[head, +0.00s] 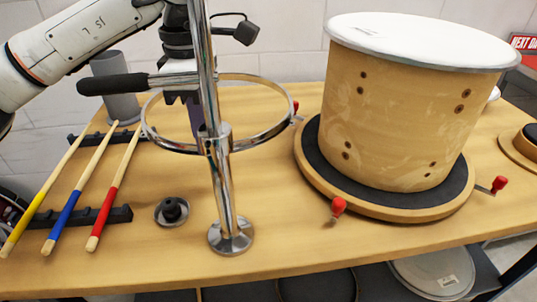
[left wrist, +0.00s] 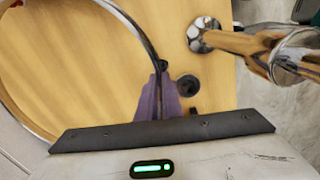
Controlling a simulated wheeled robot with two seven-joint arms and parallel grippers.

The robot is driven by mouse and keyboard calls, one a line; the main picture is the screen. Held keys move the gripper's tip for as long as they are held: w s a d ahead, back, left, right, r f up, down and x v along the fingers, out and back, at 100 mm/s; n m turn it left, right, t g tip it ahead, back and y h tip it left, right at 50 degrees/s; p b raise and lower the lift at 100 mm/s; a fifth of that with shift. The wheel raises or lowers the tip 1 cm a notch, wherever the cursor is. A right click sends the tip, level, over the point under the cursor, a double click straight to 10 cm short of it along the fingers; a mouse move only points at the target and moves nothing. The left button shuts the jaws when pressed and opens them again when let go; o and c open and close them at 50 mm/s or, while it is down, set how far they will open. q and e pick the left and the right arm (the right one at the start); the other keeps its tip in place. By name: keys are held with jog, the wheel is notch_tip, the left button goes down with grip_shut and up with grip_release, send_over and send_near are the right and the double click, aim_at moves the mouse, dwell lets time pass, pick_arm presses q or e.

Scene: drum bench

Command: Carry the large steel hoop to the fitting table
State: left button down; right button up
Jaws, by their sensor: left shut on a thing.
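The large steel hoop (head: 268,133) is roughly level above the bench, beside the drum. My left gripper (head: 198,132) is shut on the hoop's near rim. In the left wrist view the purple fingers (left wrist: 160,95) close on the hoop (left wrist: 143,34). A steel post (head: 222,190) stands close in front of the hoop in the head view and partly hides it and the gripper. In the left wrist view the post (left wrist: 232,41) lies outside the ring. My right gripper is in neither view.
A wooden drum (head: 400,120) with a white head stands on a round black-topped base (head: 310,150) with red-knobbed cranks. A black lever (head: 115,84) juts from the post. Several coloured sticks (head: 110,190) lie on a rack at left.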

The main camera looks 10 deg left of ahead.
pick_arm(q)
notch_tip(320, 180, down, 4)
jog(key=shift+f+b, duration=0.2)
jog(key=shift+b, duration=0.15)
notch_tip(320, 180, down, 6)
jog(key=shift+r+b, duration=0.2)
jog(key=shift+b, duration=0.1)
jog(key=shift+d, duration=0.1)
jog(key=c, duration=2.4)
grip_release()
jog(key=shift+f, duration=0.15)
jog(key=o, duration=0.5)
